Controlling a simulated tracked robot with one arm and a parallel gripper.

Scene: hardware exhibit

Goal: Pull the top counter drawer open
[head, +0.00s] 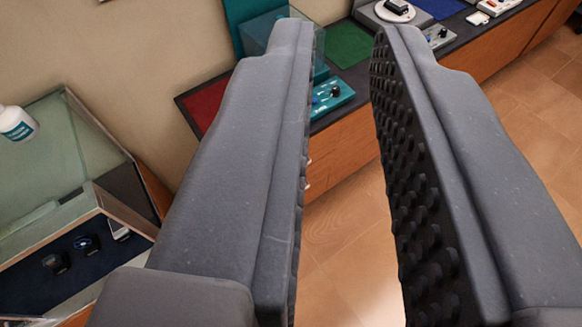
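My gripper (340,45) fills the middle of the view, its two dark grey fingers apart with nothing between them. The right finger shows a studded inner pad. A long counter (345,150) with a dark top and wooden front runs behind the fingers, from centre left to the upper right. Two small pale spots, perhaps drawer handles (307,172), show on its front just beside the left finger. The left finger hides much of that front, so the drawer outlines cannot be made out. The gripper appears apart from the counter.
A glass display case (75,150) with small dark items inside stands at the left, a white bottle (17,123) on it.

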